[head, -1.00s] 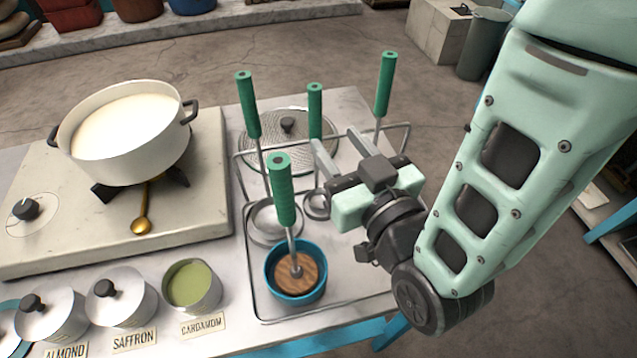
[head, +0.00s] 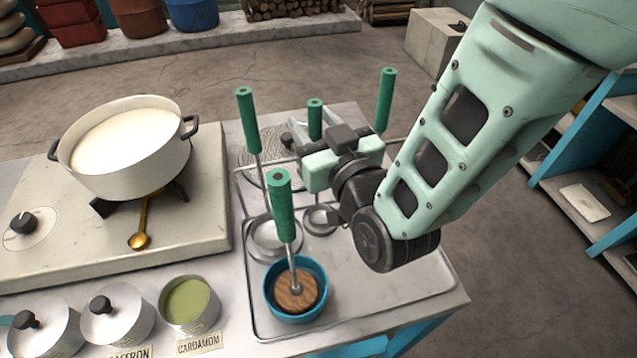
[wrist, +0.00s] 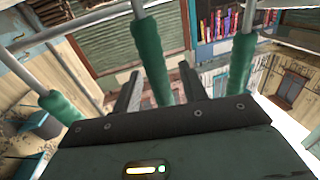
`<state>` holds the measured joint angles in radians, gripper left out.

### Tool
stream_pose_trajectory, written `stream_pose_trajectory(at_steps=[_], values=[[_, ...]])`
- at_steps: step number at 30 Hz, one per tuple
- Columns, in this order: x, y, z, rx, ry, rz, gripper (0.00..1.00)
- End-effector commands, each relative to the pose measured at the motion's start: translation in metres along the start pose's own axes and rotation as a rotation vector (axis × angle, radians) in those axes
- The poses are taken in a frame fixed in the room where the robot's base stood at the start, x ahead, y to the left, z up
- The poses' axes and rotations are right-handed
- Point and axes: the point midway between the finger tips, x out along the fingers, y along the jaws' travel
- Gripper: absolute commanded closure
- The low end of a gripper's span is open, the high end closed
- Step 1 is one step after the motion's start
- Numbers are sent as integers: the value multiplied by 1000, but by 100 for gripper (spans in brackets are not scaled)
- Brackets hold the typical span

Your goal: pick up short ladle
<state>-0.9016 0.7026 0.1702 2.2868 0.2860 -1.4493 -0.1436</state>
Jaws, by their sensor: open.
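Several green-handled tools stand upright on the metal tray. I take the short ladle to be the one with the middle handle (head: 315,106), though its lower part is hidden behind my gripper. My gripper (head: 317,122) is open, its two fingers pointing away from me, one on each side of that handle as seen from the head. In the wrist view a green handle (wrist: 150,60) shows between the dark fingers (wrist: 158,92); I cannot tell whether they touch it. Nothing is visibly gripped.
Other green handles stand left (head: 247,118), right (head: 386,98) and in front (head: 283,205), the front one in a blue bowl (head: 296,313). A white pot of milk (head: 122,165) sits on the stove at left. The tray's front right (head: 400,300) is clear.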

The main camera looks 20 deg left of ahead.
Motion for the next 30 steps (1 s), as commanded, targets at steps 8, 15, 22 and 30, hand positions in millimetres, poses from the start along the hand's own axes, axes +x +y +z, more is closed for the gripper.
stream_pose_trajectory(at_steps=[8, 15, 22, 30], values=[[0, 0, 0, 0, 0, 0, 82], [0, 0, 0, 0, 0, 0, 100], [0, 0, -3, 1, 1, 0, 100], [0, 0, -30, 1, 5, 0, 100]])
